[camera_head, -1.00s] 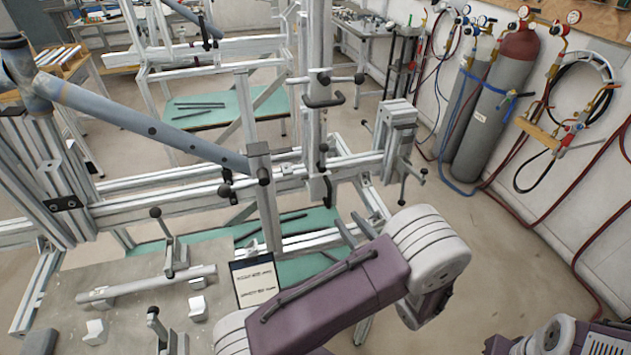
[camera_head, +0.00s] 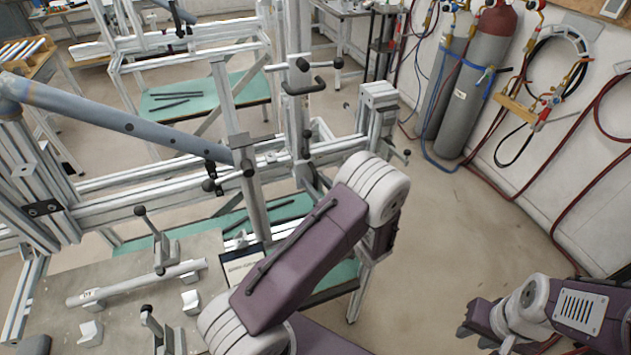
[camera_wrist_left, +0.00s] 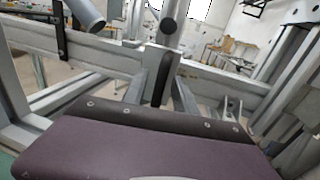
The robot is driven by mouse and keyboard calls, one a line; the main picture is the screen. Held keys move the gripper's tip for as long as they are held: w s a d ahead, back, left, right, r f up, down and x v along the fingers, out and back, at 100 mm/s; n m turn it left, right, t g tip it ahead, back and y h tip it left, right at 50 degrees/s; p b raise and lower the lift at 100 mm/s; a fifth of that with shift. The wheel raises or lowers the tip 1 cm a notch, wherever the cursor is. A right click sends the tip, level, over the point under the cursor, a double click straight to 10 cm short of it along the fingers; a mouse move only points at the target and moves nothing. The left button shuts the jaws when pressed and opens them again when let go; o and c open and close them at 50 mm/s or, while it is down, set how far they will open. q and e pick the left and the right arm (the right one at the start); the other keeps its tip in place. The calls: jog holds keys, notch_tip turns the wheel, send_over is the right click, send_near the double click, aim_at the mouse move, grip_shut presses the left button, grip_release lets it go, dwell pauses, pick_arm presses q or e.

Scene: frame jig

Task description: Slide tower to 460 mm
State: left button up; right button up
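A grey upright tower (camera_head: 249,178) with black knobs stands at the jig's rail (camera_head: 125,208), in the middle of the head view. A blue-grey tube (camera_head: 120,122) slopes down to it from the left. A taller upright (camera_head: 299,105) with a black T-handle (camera_head: 305,86) stands just to its right. I cannot tell which is the tower to slide, and no scale is readable. My purple left arm crosses in front of the rail's right part and hides what lies behind it. The left gripper is not seen; a purple panel fills the lower left wrist view.
A short clamp block (camera_head: 378,100) stands at the rail's right end. A grey plate (camera_head: 120,285) with clamps and a small bar (camera_head: 138,284) lies at lower left. Gas cylinders (camera_head: 475,85) and hoses line the right wall. The floor (camera_head: 440,235) between is clear.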

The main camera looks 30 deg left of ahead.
pick_arm(q)
jog(key=shift+a, duration=0.1)
grip_shut()
jog(key=shift+f, duration=0.1)
dwell(1.1)
